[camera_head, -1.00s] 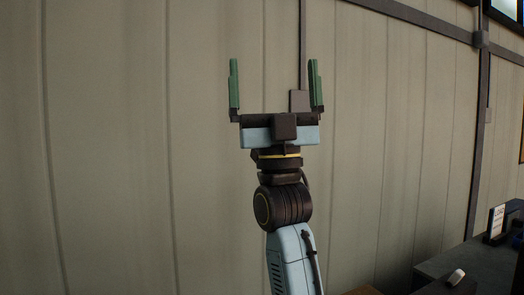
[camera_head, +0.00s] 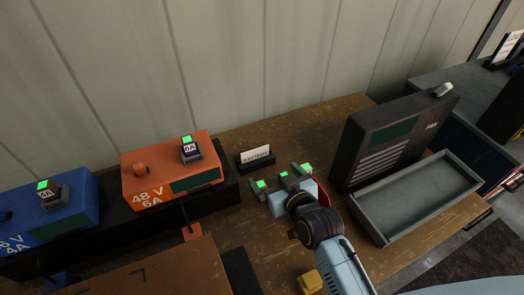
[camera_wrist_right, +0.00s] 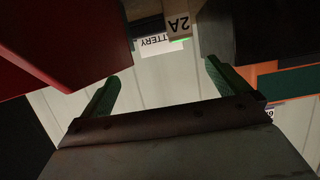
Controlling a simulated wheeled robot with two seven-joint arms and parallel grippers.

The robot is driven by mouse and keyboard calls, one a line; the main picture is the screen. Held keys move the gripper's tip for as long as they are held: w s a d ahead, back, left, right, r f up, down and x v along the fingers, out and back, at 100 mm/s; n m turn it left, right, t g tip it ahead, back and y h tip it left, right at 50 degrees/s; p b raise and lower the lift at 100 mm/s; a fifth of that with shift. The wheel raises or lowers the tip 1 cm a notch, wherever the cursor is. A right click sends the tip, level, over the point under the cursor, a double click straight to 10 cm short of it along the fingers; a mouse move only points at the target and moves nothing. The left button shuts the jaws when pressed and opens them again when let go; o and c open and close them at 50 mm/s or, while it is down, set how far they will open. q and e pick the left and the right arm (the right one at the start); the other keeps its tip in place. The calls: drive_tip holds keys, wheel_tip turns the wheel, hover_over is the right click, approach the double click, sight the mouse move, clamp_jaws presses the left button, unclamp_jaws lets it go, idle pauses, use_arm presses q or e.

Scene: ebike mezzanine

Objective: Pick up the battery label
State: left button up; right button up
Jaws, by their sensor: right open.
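The battery label (camera_head: 256,155) is a small white plate reading BATTERY on a black base. It stands on the brown bench behind and slightly left of my right gripper (camera_head: 284,176) in the head view. That gripper is open, with its two green fingers apart and nothing visibly held. In the right wrist view, the label (camera_wrist_right: 160,43) shows upside down and partly covered, beyond the open fingers of the gripper (camera_wrist_right: 161,76). A block marked 2A (camera_wrist_right: 179,25) is beside it there. My left gripper is not in view.
An orange charger (camera_head: 150,192) and a blue charger (camera_head: 60,225) stand left. A red object (camera_head: 322,196) shows beside my right gripper. A dark unit (camera_head: 390,140) and a grey open tray (camera_head: 385,235) are at right. A yellow piece (camera_head: 310,283) lies in front.

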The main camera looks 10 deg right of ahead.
approach(256, 153)
drive_tip(key=x, duration=0.2)
drive_tip(key=shift+w+f+b, duration=0.2)
drive_tip(key=shift+b, duration=0.1)
drive_tip(key=shift+x, duration=3.1)
drive_tip(key=shift+a+r, duration=0.1)
drive_tip(key=shift+r, duration=0.05)
drive_tip(key=c, duration=0.9)
